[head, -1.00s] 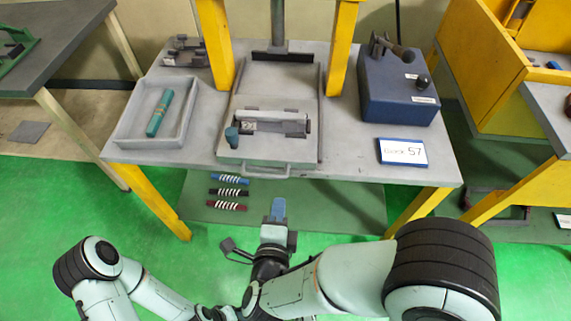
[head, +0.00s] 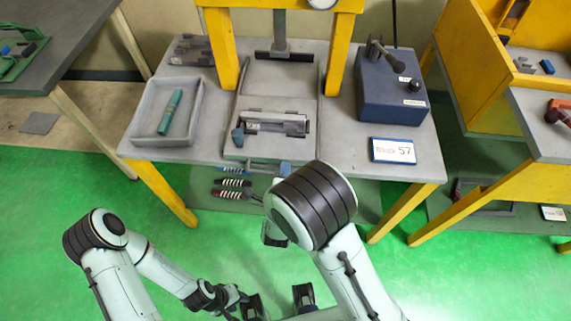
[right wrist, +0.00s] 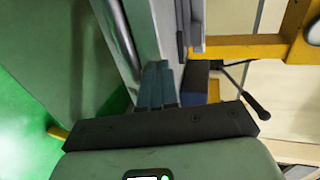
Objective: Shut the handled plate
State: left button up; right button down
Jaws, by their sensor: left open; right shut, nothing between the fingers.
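The grey handled plate (head: 268,147) lies flat on the table at its front middle, with a metal fixture and a small blue knob on it. My left gripper (head: 277,300) is open and empty, low in front of the table.
A grey tray (head: 197,128) with a teal cylinder (head: 170,112) stands on the left. A blue box with a lever (head: 390,98) and a sign (head: 393,150) are on the right. Yellow posts (head: 222,50) rise behind the plate. Striped pieces lie below the front edge.

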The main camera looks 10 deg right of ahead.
jog(key=shift+w+d, duration=0.15)
jog(key=shift+w, duration=0.35)
pick_arm(q)
jog(key=shift+w+r, duration=0.1)
jog(key=shift+r, duration=0.1)
jog(key=shift+f, duration=0.15)
pick_arm(e)
jog(key=shift+w, duration=0.1)
